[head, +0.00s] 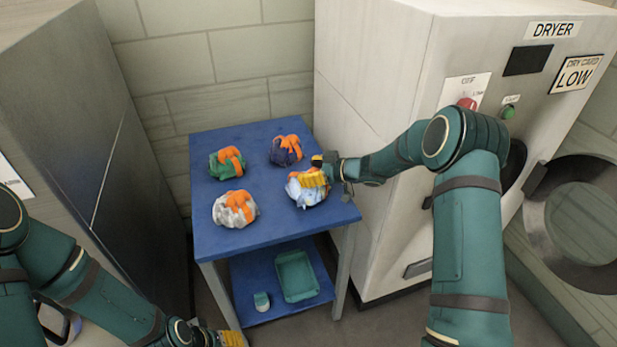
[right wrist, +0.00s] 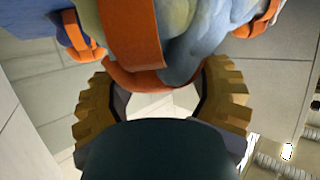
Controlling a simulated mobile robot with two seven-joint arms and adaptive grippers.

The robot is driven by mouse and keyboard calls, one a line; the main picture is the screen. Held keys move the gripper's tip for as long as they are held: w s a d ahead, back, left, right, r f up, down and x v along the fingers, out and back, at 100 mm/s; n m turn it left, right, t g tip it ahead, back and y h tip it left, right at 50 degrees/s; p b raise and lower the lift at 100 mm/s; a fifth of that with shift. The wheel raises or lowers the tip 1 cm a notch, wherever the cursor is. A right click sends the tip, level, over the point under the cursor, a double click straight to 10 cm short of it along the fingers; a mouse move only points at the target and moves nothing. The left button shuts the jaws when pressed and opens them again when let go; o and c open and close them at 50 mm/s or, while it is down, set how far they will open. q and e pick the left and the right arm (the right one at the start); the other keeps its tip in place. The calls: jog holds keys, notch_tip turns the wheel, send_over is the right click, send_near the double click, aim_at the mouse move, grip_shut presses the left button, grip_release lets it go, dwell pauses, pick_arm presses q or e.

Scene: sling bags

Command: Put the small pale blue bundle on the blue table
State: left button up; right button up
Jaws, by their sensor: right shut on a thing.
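The small pale blue bundle (head: 309,196) with orange straps is at the right front part of the blue table (head: 262,232). My right gripper (head: 315,178) is shut on the pale blue bundle from the right, its yellow fingers over the top. In the right wrist view, the bundle (right wrist: 196,42) and its orange strap fill the top middle, with the fingers (right wrist: 160,105) on both sides below. I cannot tell whether the bundle touches the table top. My left gripper (head: 232,338) is at the bottom edge, mostly cut off, its opening unclear.
A green bundle (head: 220,171), a dark purple bundle (head: 278,156) and a whitish bundle (head: 222,212) stand on the table, all with orange straps. A teal tray (head: 296,277) and a small container (head: 261,301) are on the lower shelf. The dryer (head: 375,90) stands close on the right.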

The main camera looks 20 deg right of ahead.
notch_tip(320, 180, down, 2)
jog(key=shift+f, duration=0.1)
jog(key=o, duration=1.3)
jog(key=shift+o, duration=0.2)
jog(key=v, duration=1.2)
